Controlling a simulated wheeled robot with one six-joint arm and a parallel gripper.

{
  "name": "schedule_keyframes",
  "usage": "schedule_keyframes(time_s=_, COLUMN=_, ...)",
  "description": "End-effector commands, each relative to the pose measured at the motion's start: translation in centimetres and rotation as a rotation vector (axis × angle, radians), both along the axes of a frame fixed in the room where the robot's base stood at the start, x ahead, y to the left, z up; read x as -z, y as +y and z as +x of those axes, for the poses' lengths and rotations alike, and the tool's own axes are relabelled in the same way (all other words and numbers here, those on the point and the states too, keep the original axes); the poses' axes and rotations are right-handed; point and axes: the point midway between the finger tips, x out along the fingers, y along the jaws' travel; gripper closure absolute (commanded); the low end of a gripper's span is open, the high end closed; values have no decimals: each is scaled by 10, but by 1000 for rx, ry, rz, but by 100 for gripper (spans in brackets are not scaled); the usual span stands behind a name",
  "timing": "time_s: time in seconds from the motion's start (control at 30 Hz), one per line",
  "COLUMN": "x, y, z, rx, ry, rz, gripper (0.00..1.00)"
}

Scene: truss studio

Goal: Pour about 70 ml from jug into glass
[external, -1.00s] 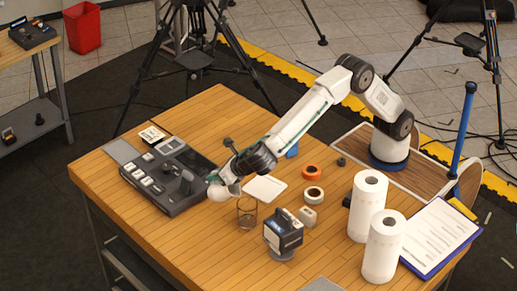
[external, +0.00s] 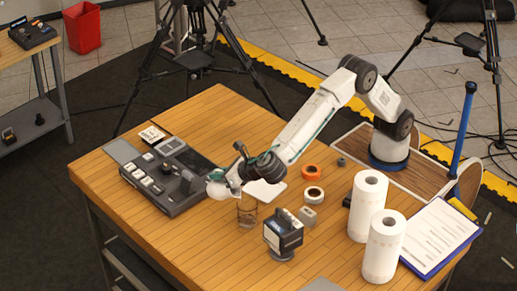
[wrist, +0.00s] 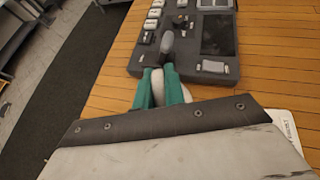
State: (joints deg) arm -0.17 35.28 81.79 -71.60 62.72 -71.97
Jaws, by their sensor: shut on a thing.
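My gripper (external: 216,176) has green fingers, which also show in the wrist view (wrist: 158,88). They are shut on the white jug (external: 217,190). In the wrist view, only a narrow white part of the jug (wrist: 158,82) shows between the fingers. The clear glass (external: 247,211) stands on the table just right of the jug and slightly nearer the camera. My gripper and the jug are at the glass's upper left. I cannot tell the jug's exact tilt, whether liquid is flowing, or how much is in the glass.
A dark control panel (external: 158,192) lies close left of the jug. A dark boxy device (external: 283,232) stands right of the glass, with tape rolls (external: 313,194) behind. Paper towel rolls (external: 383,248) and a clipboard (external: 440,237) are at right. The table's (external: 190,255) front left is clear.

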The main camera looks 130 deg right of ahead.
Motion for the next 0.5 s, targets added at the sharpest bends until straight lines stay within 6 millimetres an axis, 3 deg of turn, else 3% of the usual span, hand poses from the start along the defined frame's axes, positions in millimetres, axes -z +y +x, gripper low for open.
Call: schedule_keyframes(time_s=0.5, x=-2, y=1, z=0, rx=0, ry=-7, rz=-21, gripper=100)
